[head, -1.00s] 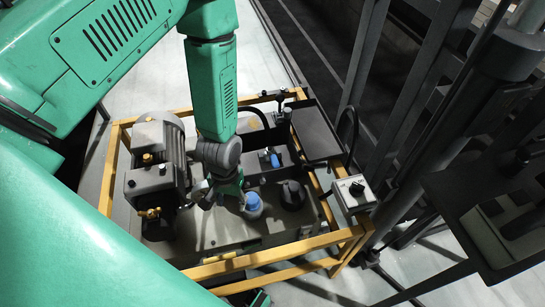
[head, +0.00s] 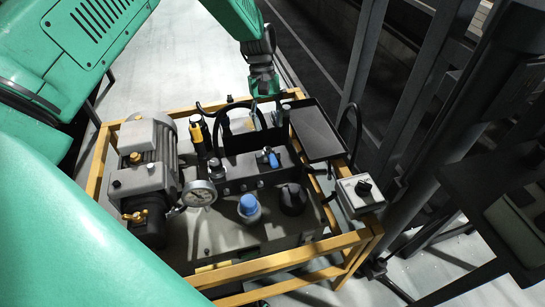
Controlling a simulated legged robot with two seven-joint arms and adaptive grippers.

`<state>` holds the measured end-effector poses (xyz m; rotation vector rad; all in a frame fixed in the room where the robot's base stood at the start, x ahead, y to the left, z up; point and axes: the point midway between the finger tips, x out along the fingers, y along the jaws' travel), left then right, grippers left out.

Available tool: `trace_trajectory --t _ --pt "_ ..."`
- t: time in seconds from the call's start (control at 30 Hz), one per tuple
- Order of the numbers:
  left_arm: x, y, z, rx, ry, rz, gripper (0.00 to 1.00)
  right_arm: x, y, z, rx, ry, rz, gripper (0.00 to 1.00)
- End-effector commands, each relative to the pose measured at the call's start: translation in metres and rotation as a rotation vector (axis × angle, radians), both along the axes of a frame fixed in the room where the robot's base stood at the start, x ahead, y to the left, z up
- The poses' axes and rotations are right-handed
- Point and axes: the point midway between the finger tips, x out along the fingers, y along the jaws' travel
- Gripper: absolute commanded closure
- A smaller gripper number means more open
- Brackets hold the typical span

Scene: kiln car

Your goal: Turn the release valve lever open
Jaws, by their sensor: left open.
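A small lever with a blue grip (head: 271,158) sits on the dark valve block in the middle of the yellow-framed unit. I cannot tell for sure which is the release valve lever. My left gripper (head: 265,97) is open, over the back rail of the frame, behind the valve block and apart from both levers. Its fingertips are small and partly hard to make out. My right gripper is not in view.
A grey motor (head: 149,160), a round gauge (head: 199,193), a blue cap (head: 249,206) and a black cap (head: 293,198) crowd the unit. A control box with a black knob (head: 359,193) is at the right. A yellow frame (head: 290,262) surrounds it. Dark posts stand at right.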

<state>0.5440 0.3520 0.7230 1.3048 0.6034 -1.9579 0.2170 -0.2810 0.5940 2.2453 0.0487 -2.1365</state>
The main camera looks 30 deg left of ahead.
Motion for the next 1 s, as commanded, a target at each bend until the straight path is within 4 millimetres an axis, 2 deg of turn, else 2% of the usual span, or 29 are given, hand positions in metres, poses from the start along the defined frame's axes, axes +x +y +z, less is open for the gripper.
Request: trace_trajectory --t 0.03,0.2,0.4,0.6,0.93,1.0 --pt "-0.004 -0.004 -0.013 -0.001 0.003 -0.002 0.58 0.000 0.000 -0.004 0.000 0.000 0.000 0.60" --pt "-0.014 -0.014 -0.049 0.000 0.003 -0.002 0.58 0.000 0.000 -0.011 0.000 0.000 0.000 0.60" --pt "-0.022 -0.025 -0.080 0.000 0.001 -0.001 0.58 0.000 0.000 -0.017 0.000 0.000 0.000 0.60" --pt "-0.026 -0.030 -0.096 0.000 0.000 -0.001 0.58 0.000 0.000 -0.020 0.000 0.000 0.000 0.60" --pt "-0.026 -0.031 -0.098 0.000 -0.001 -0.002 0.58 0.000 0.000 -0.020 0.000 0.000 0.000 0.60" --pt "-0.026 -0.031 -0.098 0.000 -0.001 -0.002 0.82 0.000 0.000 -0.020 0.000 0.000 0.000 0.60"
